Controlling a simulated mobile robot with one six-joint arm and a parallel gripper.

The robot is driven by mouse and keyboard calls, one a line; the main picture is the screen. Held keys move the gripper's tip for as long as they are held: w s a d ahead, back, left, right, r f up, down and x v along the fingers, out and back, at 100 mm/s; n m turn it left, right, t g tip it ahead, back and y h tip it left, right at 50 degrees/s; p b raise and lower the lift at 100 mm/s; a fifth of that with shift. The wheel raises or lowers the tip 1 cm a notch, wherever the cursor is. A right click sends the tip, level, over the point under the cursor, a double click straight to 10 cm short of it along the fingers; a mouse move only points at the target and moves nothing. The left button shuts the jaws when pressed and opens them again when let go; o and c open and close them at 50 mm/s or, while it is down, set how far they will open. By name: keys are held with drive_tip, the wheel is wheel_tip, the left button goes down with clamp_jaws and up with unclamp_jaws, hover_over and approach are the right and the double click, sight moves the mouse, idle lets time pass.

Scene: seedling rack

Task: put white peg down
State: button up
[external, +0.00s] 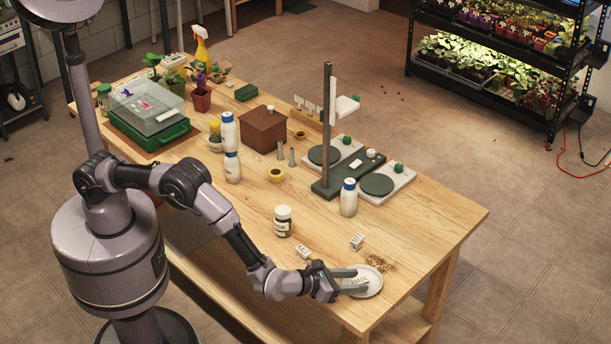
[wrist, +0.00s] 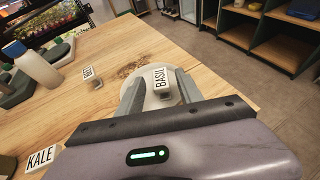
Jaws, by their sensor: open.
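A white peg with a BASIL label (wrist: 160,77) is between the fingers of my open gripper (wrist: 158,84) in the wrist view. It is over a round white saucer (wrist: 152,102) and seems to rest on it; the contact is hard to see. In the external view my gripper (external: 361,280) reaches over the saucer (external: 374,289) near the table's front right corner, with the peg's label (external: 359,281) between the fingers. Two more white labelled pegs stand on the table, KALE (external: 304,252) and BEET (external: 357,241).
Brown crumbs (external: 381,263) lie just behind the saucer. A dark-labelled jar (external: 283,222) and a blue-capped white bottle (external: 349,198) stand farther back, near a grey stand (external: 328,120). The table's right end (external: 450,225) is clear.

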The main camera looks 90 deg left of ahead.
drive_tip(key=p+v, duration=0.2)
drive_tip(key=v, duration=0.7)
drive_tip(key=shift+s+r, duration=0.1)
drive_tip(key=shift+r, duration=0.1)
drive_tip(key=s+a+r+n+g+y, duration=0.25)
drive_tip(key=a+r+n, duration=0.45)
drive_tip(key=a+r, duration=0.4)
drive_tip(key=s+a+r+n+g, duration=0.4)
drive_tip(key=s+a+r+n, duration=0.5)
drive_tip(key=s+a+r, duration=0.3)
drive_tip(key=s+a+n+h, duration=0.2)
drive_tip(key=s+n+h, duration=0.3)
drive_tip(key=s+n, duration=0.6)
drive_tip(key=s, duration=1.3)
drive_tip(key=shift+s+r+h, duration=0.2)
drive_tip(key=shift+r+h, duration=0.1)
drive_tip(key=shift+h, duration=0.05)
